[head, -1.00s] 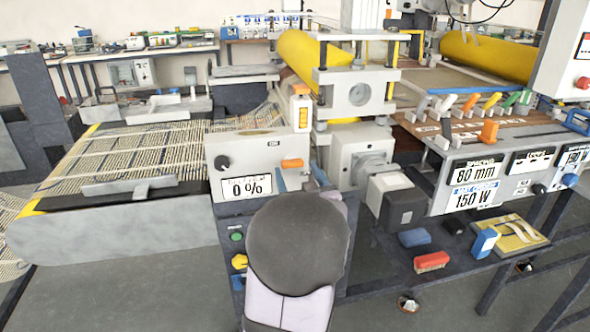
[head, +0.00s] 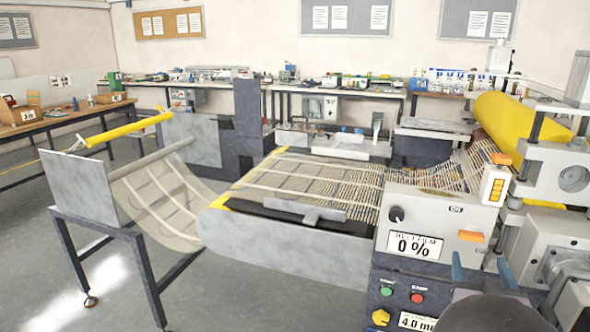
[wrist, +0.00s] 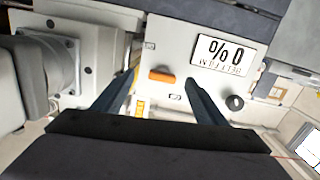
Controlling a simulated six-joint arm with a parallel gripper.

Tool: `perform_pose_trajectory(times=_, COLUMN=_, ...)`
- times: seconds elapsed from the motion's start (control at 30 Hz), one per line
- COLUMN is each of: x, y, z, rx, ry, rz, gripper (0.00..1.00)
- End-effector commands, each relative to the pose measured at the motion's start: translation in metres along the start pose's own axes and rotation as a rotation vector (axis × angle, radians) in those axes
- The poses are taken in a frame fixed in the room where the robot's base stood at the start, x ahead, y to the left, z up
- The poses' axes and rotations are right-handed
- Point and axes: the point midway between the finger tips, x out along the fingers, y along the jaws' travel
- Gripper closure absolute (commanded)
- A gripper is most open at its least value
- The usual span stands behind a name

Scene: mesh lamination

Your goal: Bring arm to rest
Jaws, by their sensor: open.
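My gripper (wrist: 160,78) is open and empty in the wrist view, its two dark fingers spread apart. They point at the light control panel, with an orange knob (wrist: 162,75) in line with the gap between them. The panel's display (wrist: 225,53) reads 0 % and appears upside down there. In the head view the two fingertips of my gripper (head: 481,268) show at the lower right, just below the orange lever (head: 471,236) of the control box (head: 430,205). The rounded dark part of my arm is cut off by the bottom edge.
The conveyor (head: 290,240) with mesh on it stands left of the control box. A yellow roller (head: 520,120) and a grey machine housing (head: 575,250) are close on the right. A yellow knob (head: 381,317) and a green button (head: 386,291) sit below. Open floor (head: 230,300) lies front left.

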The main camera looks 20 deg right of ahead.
Motion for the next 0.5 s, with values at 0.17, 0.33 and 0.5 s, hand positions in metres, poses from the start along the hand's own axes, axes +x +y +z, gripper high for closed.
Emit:
perform_pose_trajectory(times=0.17, x=-0.007, y=0.025, z=0.055, rx=-0.04, ry=-0.222, rz=0.096, gripper=0.34)
perform_pose_trajectory(times=0.33, x=-0.045, y=0.051, z=0.132, rx=-0.026, ry=-0.544, rz=0.217, gripper=0.34)
perform_pose_trajectory(times=0.5, x=-0.11, y=0.054, z=0.201, rx=0.045, ry=-0.884, rz=0.3, gripper=0.34)
